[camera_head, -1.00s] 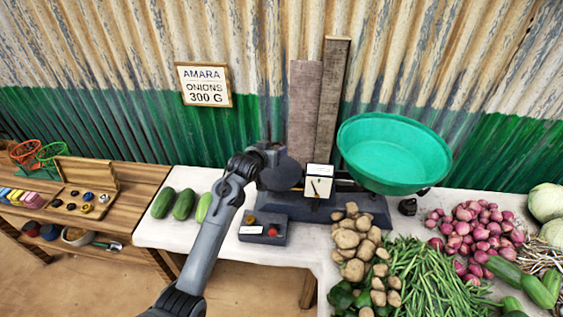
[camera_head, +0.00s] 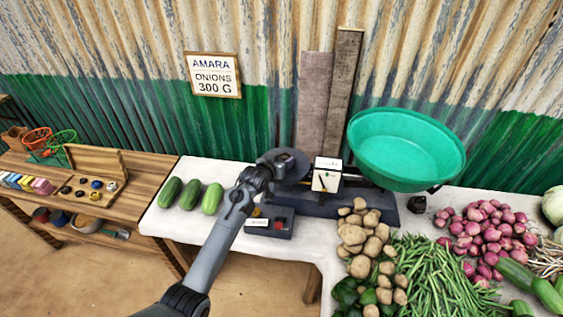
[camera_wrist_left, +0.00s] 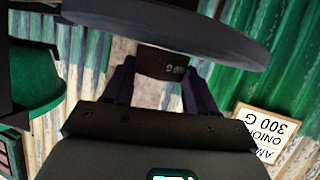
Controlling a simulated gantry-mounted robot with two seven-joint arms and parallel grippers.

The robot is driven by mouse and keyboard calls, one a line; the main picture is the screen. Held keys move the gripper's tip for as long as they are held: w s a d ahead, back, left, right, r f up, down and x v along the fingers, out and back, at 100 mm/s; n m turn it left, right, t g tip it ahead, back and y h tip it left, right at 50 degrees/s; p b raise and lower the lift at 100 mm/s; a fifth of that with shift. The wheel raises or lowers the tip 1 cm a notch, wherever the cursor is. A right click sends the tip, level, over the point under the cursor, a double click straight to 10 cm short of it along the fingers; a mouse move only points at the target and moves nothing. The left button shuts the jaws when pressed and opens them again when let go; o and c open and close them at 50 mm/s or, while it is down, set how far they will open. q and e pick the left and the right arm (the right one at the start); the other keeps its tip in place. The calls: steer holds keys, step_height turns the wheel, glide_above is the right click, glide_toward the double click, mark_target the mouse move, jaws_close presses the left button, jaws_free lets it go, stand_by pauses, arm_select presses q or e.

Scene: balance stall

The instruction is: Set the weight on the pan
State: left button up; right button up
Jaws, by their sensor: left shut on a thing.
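The scale (camera_head: 335,204) stands at the back of the white table, with a flat dark round plate (camera_head: 291,162) on its left and a large green pan (camera_head: 400,150) on its right. My left gripper (camera_head: 264,171) is at the plate's near-left edge, its fingers mostly hidden in the head view. In the left wrist view, my left gripper (camera_wrist_left: 160,75) is shut on a dark weight (camera_wrist_left: 162,62) with small markings. The dark plate (camera_wrist_left: 175,28) overlaps the weight's edge there; I cannot tell whether they touch. My right gripper is not in view.
A small box with a red button (camera_head: 270,221) sits before the scale. Cucumbers (camera_head: 190,195) lie left, potatoes (camera_head: 360,235), beans (camera_head: 430,270) and onions (camera_head: 485,230) right. A wooden case (camera_head: 92,170) of weights is on the side bench. A small black weight (camera_head: 417,204) stands right of the scale.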

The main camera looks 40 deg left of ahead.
arm_select(q)
steer(key=shift+w, duration=0.1)
steer(key=shift+f, duration=0.1)
steer(key=o, duration=1.5)
steer(key=shift+f, duration=0.1)
steer(key=shift+c, duration=0.2)
steer(key=shift+s+r, duration=0.35)
steer(key=shift+s, duration=0.05)
steer(key=p+v, duration=0.2)
steer(key=v, duration=0.9)
steer(key=s+d+f+m+g+h, duration=0.1)
steer(key=s+d+f+g, duration=0.2)
steer(key=s+d, duration=0.3)
steer(key=s+d+f+m+g+h, duration=0.1)
steer(key=s+d, duration=0.6)
steer(key=s, duration=0.9)
steer(key=s+d+f+m+g, duration=0.3)
steer(key=s+d+f+g, duration=0.2)
steer(key=s, duration=0.6)
step_height(320, 180, down, 2)
steer(key=shift+s+d+f+g+h, duration=0.2)
steer(key=shift+d+g+h, duration=0.15)
steer(key=shift+d, duration=0.7)
